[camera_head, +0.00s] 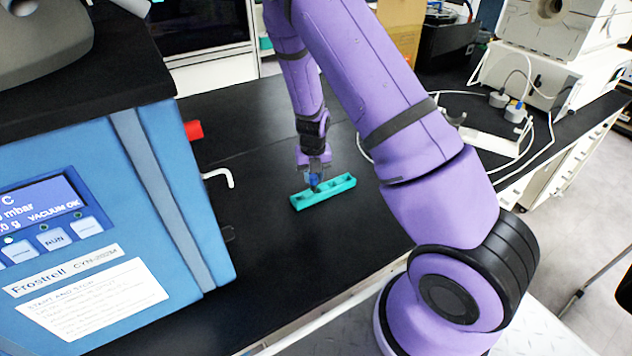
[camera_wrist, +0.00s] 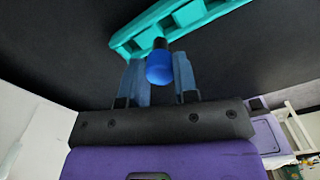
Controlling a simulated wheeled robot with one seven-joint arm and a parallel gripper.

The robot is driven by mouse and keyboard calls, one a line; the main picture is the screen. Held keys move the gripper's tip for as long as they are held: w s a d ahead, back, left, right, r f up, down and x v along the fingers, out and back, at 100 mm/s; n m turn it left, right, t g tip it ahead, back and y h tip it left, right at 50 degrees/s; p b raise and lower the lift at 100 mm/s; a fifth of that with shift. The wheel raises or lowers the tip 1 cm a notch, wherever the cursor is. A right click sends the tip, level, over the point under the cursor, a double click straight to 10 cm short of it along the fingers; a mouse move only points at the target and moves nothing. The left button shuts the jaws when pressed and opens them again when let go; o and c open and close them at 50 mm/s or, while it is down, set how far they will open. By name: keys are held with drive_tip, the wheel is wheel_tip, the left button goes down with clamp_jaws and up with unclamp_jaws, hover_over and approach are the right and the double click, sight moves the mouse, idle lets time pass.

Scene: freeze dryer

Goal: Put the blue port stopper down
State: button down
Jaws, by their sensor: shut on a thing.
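The blue port stopper (camera_wrist: 160,70) shows in the wrist view as a rounded blue body with a dark end. My gripper (camera_wrist: 158,82) is shut on it, with one finger on each side. The stopper's dark end points toward a teal rack (camera_wrist: 125,42) with several compartments, and overlaps its edge in the picture. In the head view my gripper (camera_head: 313,180) is over the middle of the teal rack (camera_head: 345,184), which lies on the black bench. Whether the stopper touches the rack or sits in a compartment, I cannot tell.
The blue freeze dryer (camera_head: 100,180) stands at the left, with a red knob (camera_head: 194,130) and a white bent pipe (camera_head: 220,176) on its side. The black bench (camera_head: 270,260) is clear around the rack.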

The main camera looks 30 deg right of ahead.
sight(316, 181)
drive_tip(key=shift+w+d, duration=0.1)
drive_tip(key=shift+d, duration=0.4)
wheel_tip(316, 181, down, 4)
drive_tip(key=shift+d+r, duration=0.15)
drive_tip(key=shift+r, duration=0.05)
drive_tip(key=c, duration=0.9)
unclamp_jaws()
